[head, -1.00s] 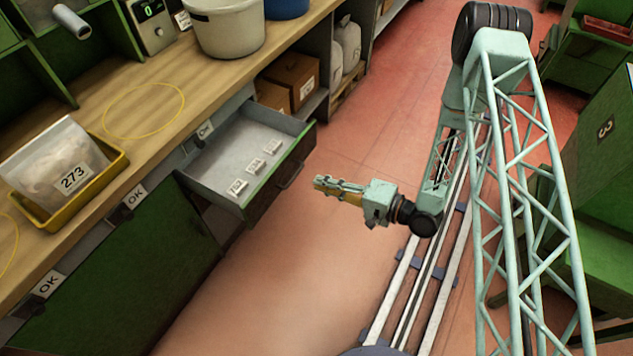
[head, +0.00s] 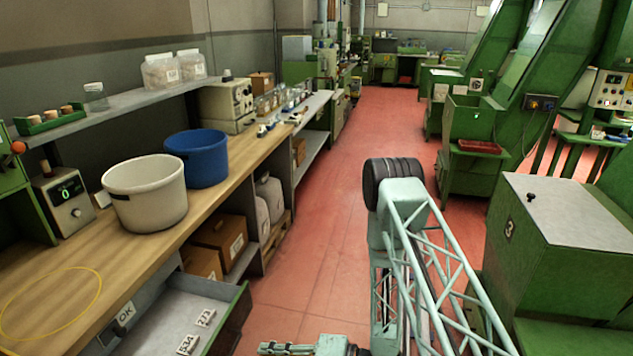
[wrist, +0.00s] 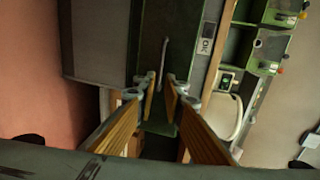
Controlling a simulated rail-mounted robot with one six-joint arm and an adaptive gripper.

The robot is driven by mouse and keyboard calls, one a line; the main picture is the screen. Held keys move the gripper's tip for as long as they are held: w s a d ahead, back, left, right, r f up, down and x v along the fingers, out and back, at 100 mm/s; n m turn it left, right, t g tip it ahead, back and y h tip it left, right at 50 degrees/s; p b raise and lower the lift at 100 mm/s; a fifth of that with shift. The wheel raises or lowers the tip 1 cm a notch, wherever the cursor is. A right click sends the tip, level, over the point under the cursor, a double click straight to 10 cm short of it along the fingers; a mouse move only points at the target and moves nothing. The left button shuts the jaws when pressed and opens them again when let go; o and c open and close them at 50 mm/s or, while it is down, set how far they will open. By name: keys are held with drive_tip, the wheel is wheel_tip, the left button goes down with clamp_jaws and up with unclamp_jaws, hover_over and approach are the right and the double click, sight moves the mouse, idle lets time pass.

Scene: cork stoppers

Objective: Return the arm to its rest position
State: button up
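My arm, a pale green lattice link (head: 440,262) with a dark round joint at its top, rises on the right of the bench in the head view. My gripper (head: 268,348) shows only in part at the bottom edge of that view, to the right of the open drawer and pointing left. In the wrist view my gripper (wrist: 162,88) has its two wood-coloured fingers apart. Nothing is seen held between them. Beyond the fingertips is a green front with a long handle (wrist: 165,65).
The open drawer (head: 237,318) holds small labelled tags and juts into the aisle. A white bucket (head: 145,195) and a blue bucket (head: 197,158) stand on the wooden bench. A green cabinet (head: 560,215) stands on the right. The red floor (head: 320,235) between is clear.

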drive_tip(key=w+d+r+n+t+h, duration=0.35)
drive_tip(key=w+d+r+h, duration=0.35)
drive_tip(key=w+d+r, duration=0.65)
drive_tip(key=w+d+r+h, duration=0.1)
drive_tip(key=d+r+h, duration=0.2)
drive_tip(key=d+r, duration=0.6)
drive_tip(key=w+d+r+h, duration=0.1)
drive_tip(key=d+r+h, duration=0.2)
drive_tip(key=d+r, duration=0.55)
drive_tip(key=s+d+r+h, duration=0.1)
drive_tip(key=s+d+r, duration=0.2)
drive_tip(key=s+r, duration=0.3)
drive_tip(key=s+d+r+m+h, duration=0.1)
drive_tip(key=s+d+r, duration=0.2)
drive_tip(key=s+r, duration=0.25)
drive_tip(key=s+d+r+h, duration=0.1)
drive_tip(key=s+d+r, duration=0.1)
drive_tip(key=s+r, duration=0.4)
drive_tip(key=s+r+g, duration=0.1)
drive_tip(key=s+r, duration=0.2)
drive_tip(key=s, duration=1.1)
drive_tip(key=s+r+g, duration=0.1)
drive_tip(key=s+r, duration=0.1)
drive_tip(key=s, duration=1.2)
drive_tip(key=shift+a+r+y, duration=0.3)
drive_tip(key=shift+r, duration=0.1)
drive_tip(key=shift+m+g, duration=0.25)
